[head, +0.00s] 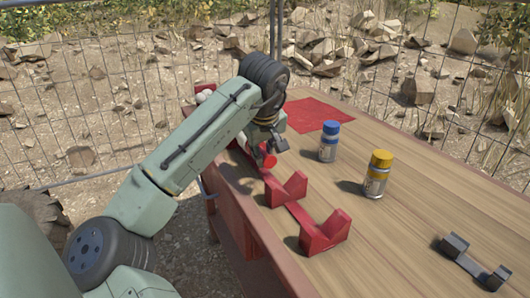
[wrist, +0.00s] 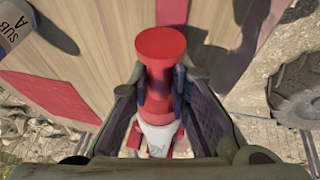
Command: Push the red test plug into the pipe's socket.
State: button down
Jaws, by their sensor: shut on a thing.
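The red test plug (head: 266,159) is in my gripper (head: 267,143) above the left part of the table in the head view. In the wrist view the plug (wrist: 163,42) stands between the two dark fingers of my gripper (wrist: 162,88), its wide red head pointing away from the wrist. A pale grey-white piece (wrist: 158,137) lies in line with the plug's near end; I cannot tell whether it is the pipe's socket or how far the plug is in it. In the head view my arm hides most of that area, with a whitish rounded end (head: 204,96) showing behind it.
Two empty red cradles (head: 287,188) and (head: 325,232) stand on the wooden table (head: 420,225) along its left edge. A blue-capped bottle (head: 329,143), a yellow-capped bottle (head: 377,175), a red mat (head: 313,115) and a dark bracket (head: 470,261) are to the right. A wire fence stands behind.

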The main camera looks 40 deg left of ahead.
jog(key=shift+w+a+p, duration=0.25)
jog(key=shift+a+p, duration=0.05)
jog(key=shift+a, duration=0.25)
jog(key=shift+w+a+p, duration=0.2)
jog(key=shift+a+p, duration=0.1)
jog(key=shift+a, duration=0.2)
jog(key=shift+a, duration=0.1)
jog(key=c, duration=1.4)
grip_release()
jog(key=v, duration=1.2)
